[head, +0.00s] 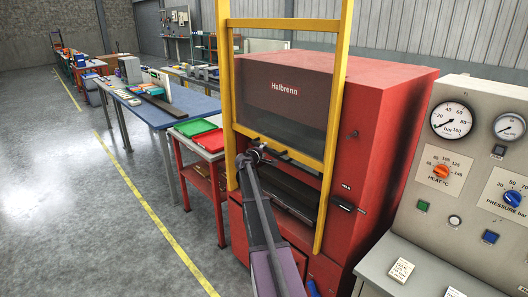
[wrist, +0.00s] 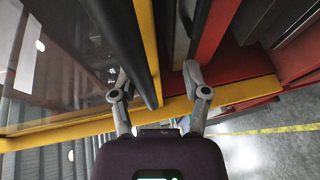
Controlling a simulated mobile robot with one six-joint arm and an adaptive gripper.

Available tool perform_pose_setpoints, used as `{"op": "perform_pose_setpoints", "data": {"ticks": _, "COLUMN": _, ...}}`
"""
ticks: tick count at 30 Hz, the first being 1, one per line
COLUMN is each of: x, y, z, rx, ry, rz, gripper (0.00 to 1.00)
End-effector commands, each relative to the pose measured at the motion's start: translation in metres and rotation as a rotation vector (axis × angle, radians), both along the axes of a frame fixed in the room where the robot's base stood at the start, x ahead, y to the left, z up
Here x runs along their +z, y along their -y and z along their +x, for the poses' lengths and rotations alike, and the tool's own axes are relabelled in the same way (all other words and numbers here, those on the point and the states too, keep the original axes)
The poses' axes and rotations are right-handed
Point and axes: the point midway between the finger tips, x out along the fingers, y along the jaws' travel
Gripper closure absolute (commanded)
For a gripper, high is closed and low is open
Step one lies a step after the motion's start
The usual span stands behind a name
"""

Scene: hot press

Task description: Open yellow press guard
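The yellow press guard (head: 233,75) is a yellow frame with a see-through pane on the front of the red press (head: 385,95). Its lower crossbar (head: 300,157) is above the press's dark lower opening (head: 290,190), which shows beneath it. A dark handle bar runs along the crossbar. My gripper (head: 256,153) is at the left end of this bar, close to the left yellow post. In the wrist view my gripper (wrist: 156,72) has its fingers apart, with yellow and dark bars (wrist: 147,55) between them. Contact cannot be told.
A grey control panel (head: 460,180) with gauges and knobs stands right of the press. A stand with green (head: 194,127) and red trays is close on the left, with a blue table (head: 180,107) behind. Grey floor (head: 60,190) is clear at the left.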

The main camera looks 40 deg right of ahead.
Motion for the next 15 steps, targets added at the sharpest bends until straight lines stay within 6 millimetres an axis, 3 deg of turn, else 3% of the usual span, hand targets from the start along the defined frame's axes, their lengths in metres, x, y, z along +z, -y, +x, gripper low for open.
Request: {"op": "perform_pose_setpoints", "data": {"ticks": 15, "x": -0.048, "y": 0.0, "z": 0.0, "rx": 0.0, "ry": 0.0, "rz": 0.001, "gripper": 0.43}}
